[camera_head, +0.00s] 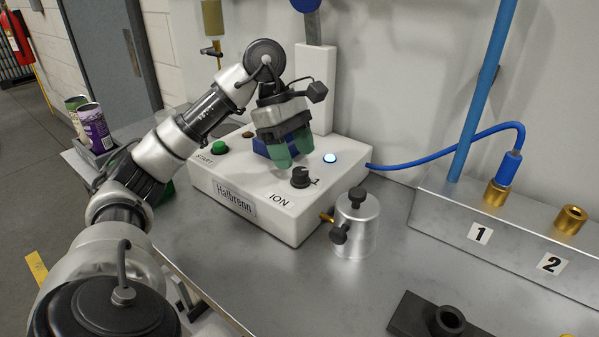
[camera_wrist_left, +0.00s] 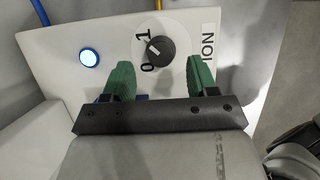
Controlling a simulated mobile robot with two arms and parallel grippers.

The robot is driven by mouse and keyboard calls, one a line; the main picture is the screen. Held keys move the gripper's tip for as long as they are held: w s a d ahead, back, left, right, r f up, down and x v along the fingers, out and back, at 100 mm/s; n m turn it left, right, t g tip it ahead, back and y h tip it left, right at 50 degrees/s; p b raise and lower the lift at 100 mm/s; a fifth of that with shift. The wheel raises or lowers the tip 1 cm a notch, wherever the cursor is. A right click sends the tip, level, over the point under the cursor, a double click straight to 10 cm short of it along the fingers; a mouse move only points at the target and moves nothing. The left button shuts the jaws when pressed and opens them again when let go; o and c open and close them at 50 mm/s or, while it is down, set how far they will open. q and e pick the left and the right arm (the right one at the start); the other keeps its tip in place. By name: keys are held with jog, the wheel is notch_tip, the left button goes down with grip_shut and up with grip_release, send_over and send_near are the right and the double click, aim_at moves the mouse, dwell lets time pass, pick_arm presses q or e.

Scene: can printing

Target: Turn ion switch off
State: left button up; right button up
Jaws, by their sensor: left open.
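The ION switch (camera_head: 300,177) is a black rotary knob on top of the white Halbrenn box (camera_head: 262,222). In the left wrist view the knob (camera_wrist_left: 161,47) shows beside the marks 0 and 1, with a small pale pointer line on its left side. I cannot tell surely which mark it points at. My left gripper (camera_head: 292,154) is open, with green fingers pointing down, just behind and above the knob. In the wrist view its fingers appear on either side of the knob, with clear gaps. My right gripper is not in view.
A lit blue-white button (camera_head: 330,158) is near the knob, and a green START button (camera_head: 219,147) is on the box's left. A metal canister (camera_head: 356,226) stands close to the box's right. A metal rack (camera_head: 520,236) with brass fittings is at the right.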

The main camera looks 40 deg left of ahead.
aim_at(300, 170)
pick_arm(q)
jog(key=shift+x, duration=1.75)
jog(key=c, duration=0.9)
